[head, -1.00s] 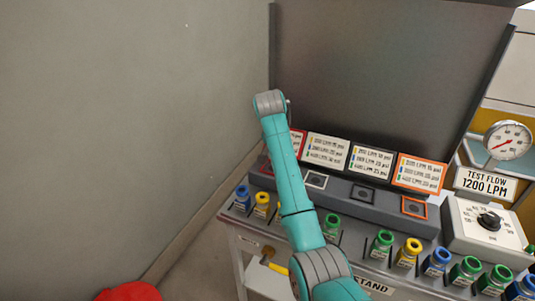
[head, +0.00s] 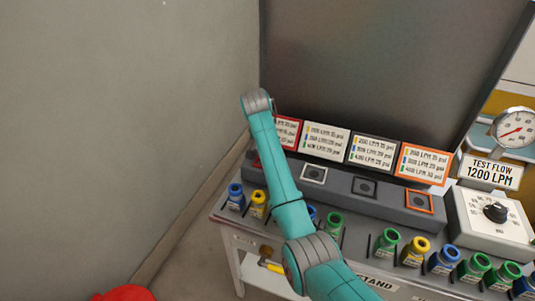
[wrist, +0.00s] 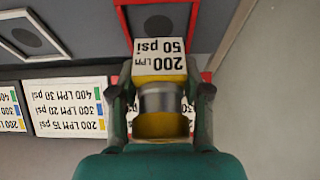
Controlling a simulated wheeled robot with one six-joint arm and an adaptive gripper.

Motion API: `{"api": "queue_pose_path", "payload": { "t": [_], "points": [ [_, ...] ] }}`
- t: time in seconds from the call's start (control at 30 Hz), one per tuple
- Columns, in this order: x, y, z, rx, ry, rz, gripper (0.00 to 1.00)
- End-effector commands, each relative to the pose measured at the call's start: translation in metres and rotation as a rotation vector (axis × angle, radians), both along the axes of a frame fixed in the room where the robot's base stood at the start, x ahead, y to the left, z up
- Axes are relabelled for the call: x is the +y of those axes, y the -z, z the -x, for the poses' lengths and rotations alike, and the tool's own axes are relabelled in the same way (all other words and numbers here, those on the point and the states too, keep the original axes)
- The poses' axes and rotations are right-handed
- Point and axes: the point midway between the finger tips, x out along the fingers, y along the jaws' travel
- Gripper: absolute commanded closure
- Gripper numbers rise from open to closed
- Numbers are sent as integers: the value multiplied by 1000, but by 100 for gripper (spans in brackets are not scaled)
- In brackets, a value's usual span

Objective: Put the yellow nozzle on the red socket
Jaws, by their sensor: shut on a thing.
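In the wrist view my gripper (wrist: 160,108) is shut on a yellow nozzle (wrist: 162,126) with a grey metal band. Its white label reads 200 LPM 50 psi, upside down. The red-framed socket (wrist: 122,22) shows just beyond the nozzle, partly covered by it. I cannot tell whether the nozzle touches the socket. In the head view my arm blocks the gripper and the held nozzle, and only a small bit of the red socket's edge shows.
White-framed (head: 314,173), black-framed (head: 364,187) and orange-framed (head: 419,201) sockets sit along the grey ledge. Sign cards lean behind them. Several blue, yellow and green nozzles stand along the front. A grey wall (head: 110,120) rises at left. A dial box (head: 490,222) stands at right.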

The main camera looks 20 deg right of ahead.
Motion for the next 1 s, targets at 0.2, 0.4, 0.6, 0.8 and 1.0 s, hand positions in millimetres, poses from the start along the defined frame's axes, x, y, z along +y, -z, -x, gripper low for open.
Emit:
{"api": "queue_pose_path", "payload": {
  "t": [0.2, 0.4, 0.6, 0.8, 1.0],
  "points": [
    [0, 31, 1, 2, 0, 0, 98],
    [0, 32, 0, 0, 1, 0, 98],
    [0, 35, 0, 1, 0, -1, 48],
    [0, 35, 0, 1, 0, -1, 28],
    [0, 34, 0, 1, 0, -1, 28]
  ]
}}
